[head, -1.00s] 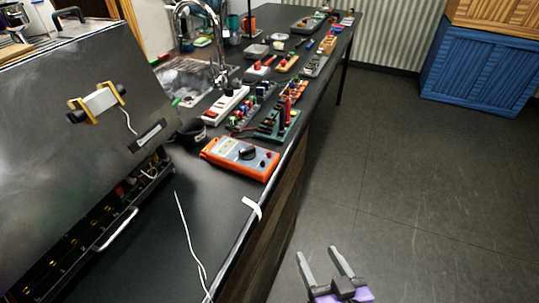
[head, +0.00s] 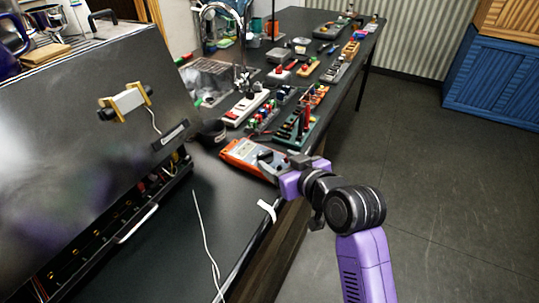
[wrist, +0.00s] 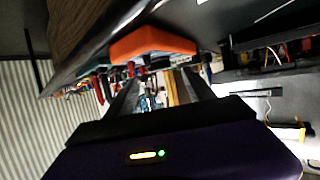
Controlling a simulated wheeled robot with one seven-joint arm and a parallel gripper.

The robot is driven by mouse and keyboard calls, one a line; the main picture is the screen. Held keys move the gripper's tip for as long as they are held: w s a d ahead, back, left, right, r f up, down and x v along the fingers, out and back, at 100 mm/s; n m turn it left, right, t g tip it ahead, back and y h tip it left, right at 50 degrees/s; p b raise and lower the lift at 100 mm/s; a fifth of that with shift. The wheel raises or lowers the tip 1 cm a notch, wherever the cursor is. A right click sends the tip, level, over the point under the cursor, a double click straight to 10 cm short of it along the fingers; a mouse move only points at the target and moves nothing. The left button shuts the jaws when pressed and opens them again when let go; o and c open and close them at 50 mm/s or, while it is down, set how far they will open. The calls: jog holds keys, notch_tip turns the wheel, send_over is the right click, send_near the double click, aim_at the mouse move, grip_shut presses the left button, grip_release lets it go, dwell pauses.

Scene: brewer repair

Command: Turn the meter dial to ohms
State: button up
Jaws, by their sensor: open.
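The orange multimeter (head: 239,155) lies on the dark counter near its front edge. In the head view my gripper (head: 270,163) reaches in from the right, with its fingers over or beside the meter's right part. The dial is not clearly seen there; the fingers cover that area. In the wrist view the meter (wrist: 152,43) shows as an orange side wall above the two dark fingers, and its face is not visible. My gripper (wrist: 160,76) is open with nothing between the fingers. I cannot tell whether a finger touches the meter.
Circuit boards (head: 297,127) and a white power strip (head: 246,107) stand behind the meter. The large dark brewer (head: 80,150) fills the left. A white cable (head: 207,240) and a white tag (head: 267,209) lie in front. Floor to the right is clear.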

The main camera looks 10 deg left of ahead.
aim_at(266, 154)
jog(key=shift+x, duration=2.75)
jog(key=shift+r, duration=0.1)
grip_shut()
